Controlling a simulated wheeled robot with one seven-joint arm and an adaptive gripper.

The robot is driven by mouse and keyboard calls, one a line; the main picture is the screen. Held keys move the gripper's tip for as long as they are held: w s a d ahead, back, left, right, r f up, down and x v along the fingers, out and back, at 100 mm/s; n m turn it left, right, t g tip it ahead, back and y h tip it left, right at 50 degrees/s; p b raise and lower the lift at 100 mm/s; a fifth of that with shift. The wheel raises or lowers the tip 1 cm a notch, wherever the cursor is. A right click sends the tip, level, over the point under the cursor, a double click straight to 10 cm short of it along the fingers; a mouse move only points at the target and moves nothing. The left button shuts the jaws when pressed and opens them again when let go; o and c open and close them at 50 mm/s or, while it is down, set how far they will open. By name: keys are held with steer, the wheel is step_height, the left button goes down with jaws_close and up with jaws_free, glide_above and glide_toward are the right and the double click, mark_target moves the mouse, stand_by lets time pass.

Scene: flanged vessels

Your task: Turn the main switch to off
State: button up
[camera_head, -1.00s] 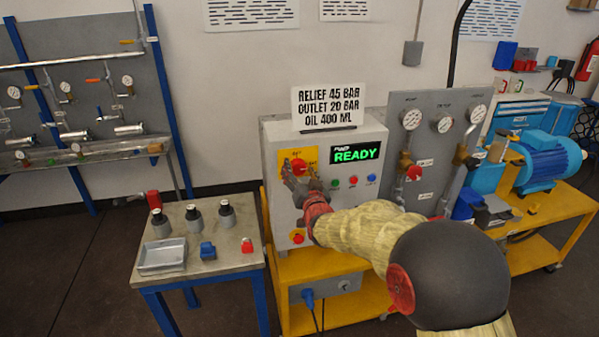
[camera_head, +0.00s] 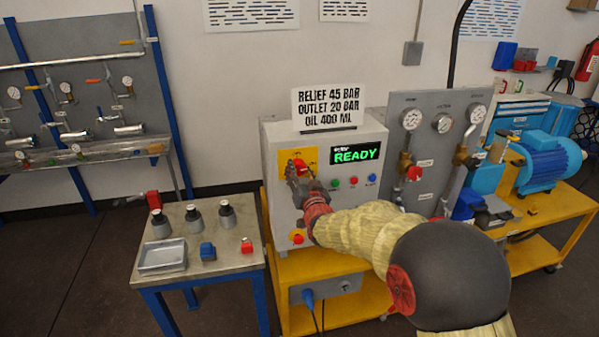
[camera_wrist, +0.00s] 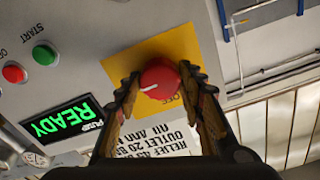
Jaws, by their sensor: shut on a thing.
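The main switch is a red round knob (camera_wrist: 160,80) on a yellow plate (camera_wrist: 128,68), with a white pointer line. In the wrist view the line points to the left and slightly down, and an OFF label shows below the knob, partly covered. My gripper (camera_wrist: 161,88) has one finger on either side of the knob and is shut on it. In the head view the red knob (camera_head: 300,166) shows at the upper left of the grey cabinet's front, with my gripper (camera_head: 302,175) at it; the fingers partly hide the plate.
The display (camera_head: 357,152) reads READY, with green, red and blue buttons below it. A side table (camera_head: 190,270) with several small parts stands left. A gauge panel (camera_head: 440,105) stands right.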

steer(key=shift+f+n+b, duration=0.1)
steer(key=shift+n+b, duration=0.2)
steer(key=shift+b, duration=0.05)
steer(key=n+b, duration=0.3)
steer(key=shift+n, duration=0.3)
steer(key=n+b, duration=0.3)
steer(key=n, duration=0.1)
steer(key=shift+n, duration=0.3)
steer(key=n+b, duration=0.2)
steer(key=n, duration=0.2)
steer(key=shift+n, duration=0.3)
steer(key=shift+n+b, duration=0.9)
steer(key=shift+n, duration=1.3)
steer(key=o, duration=1.2)
steer(key=shift+c, duration=0.2)
steer(key=shift+s, duration=0.1)
